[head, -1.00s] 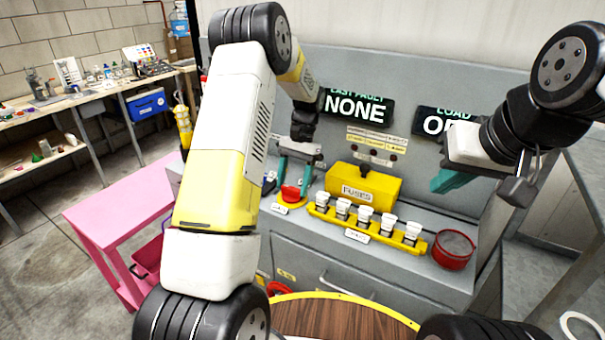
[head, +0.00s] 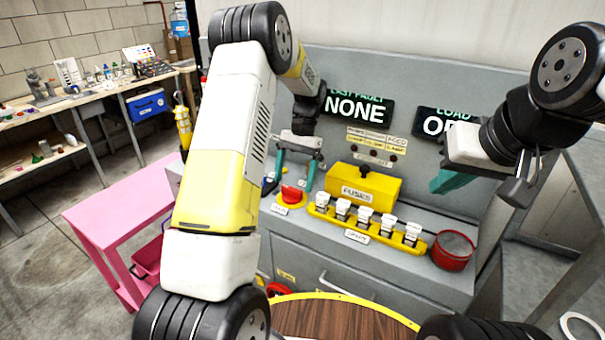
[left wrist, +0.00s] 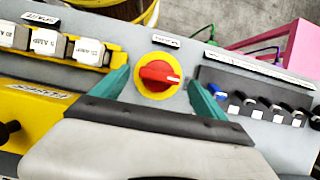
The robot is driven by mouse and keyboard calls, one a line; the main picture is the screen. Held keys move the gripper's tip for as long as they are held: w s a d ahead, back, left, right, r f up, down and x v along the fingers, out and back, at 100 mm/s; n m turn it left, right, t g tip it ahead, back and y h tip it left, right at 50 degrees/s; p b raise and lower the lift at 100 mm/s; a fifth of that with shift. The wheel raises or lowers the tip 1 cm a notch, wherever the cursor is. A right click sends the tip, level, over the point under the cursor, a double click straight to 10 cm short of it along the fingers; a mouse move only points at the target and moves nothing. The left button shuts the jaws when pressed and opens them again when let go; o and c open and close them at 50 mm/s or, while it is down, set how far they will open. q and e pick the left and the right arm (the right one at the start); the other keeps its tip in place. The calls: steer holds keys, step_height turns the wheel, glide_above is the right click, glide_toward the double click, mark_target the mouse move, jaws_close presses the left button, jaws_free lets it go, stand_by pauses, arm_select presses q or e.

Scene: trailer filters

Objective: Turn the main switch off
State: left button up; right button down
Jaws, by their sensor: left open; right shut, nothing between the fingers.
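The main switch (head: 291,195) is a red rotary knob on a round yellow plate on the grey bench panel. In the left wrist view the red knob (left wrist: 158,75) carries a white mark at its right end and lies roughly across the picture. My left gripper (head: 295,188) is open, its teal fingers pointing down over the switch. In the left wrist view its fingers (left wrist: 160,88) stand apart on either side of the knob, seemingly not touching it. My right gripper (head: 440,184) is shut and empty, raised over the right side of the bench.
A yellow fuse box (head: 362,190) and a yellow rack (head: 328,215) of several white fuses stand right of the switch. A red round container (head: 453,250) is further right. A row of small switches (left wrist: 262,107) lies beside the main switch. Display panels (head: 357,108) hang behind.

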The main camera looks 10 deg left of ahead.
arm_select(q)
steer(key=v, duration=0.6)
steer(key=s+r+n+t+h, duration=0.15)
steer(key=s+r+t, duration=0.35)
steer(key=s+r, duration=0.7)
steer(key=s+r+n+t+h, duration=0.1)
steer(key=s+t, duration=0.1)
steer(key=s, duration=0.6)
steer(key=s+d+r+t+h, duration=0.1)
steer(key=s+t, duration=0.2)
steer(key=s, duration=0.5)
steer(key=shift+r+n, duration=0.35)
